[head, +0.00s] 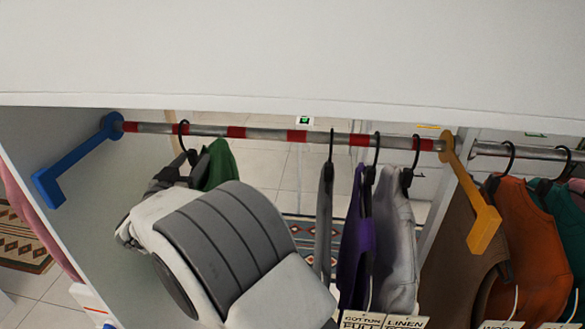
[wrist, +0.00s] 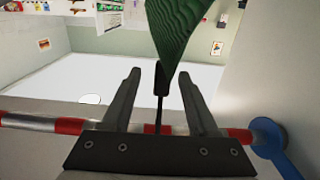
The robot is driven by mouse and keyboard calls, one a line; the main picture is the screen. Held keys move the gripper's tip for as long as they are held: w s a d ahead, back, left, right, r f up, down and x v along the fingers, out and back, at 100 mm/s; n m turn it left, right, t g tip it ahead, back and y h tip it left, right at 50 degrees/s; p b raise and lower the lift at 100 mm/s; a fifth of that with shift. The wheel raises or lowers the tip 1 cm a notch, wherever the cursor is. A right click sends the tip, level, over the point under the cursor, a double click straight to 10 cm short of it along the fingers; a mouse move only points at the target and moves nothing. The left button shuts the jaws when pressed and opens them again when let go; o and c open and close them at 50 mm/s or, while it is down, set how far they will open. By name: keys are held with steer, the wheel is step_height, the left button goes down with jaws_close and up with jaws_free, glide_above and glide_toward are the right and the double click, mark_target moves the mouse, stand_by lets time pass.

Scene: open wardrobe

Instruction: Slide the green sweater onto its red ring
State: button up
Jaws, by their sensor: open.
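The green sweater (head: 220,166) hangs from the rail near its left end, partly hidden behind my arm. Its black hanger hook (head: 183,127) loops over the rail. In the wrist view, the green sweater (wrist: 178,25) appears at the top, and its dark hanger stem (wrist: 159,85) runs down between my fingers. My gripper (wrist: 162,82) is open around the stem, with a gap on both sides. It also shows at the hanger in the head view (head: 175,165). A red ring (wrist: 149,129) lies in line with the stem; which ring is the sweater's own cannot be told.
The rail (head: 205,130) carries several spaced red rings (head: 236,132). A blue bracket (head: 75,163) ends it at left, a yellow bracket (head: 470,190) at right. Grey, purple (head: 356,235) and light grey garments hang right of centre. The rail between the sweater and these is clear.

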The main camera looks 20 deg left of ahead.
steer(key=b+v, duration=0.3)
steer(key=v, duration=1.4)
steer(key=shift+s+r+b, duration=0.15)
steer(key=shift+r+b, duration=0.05)
steer(key=shift+b, duration=0.1)
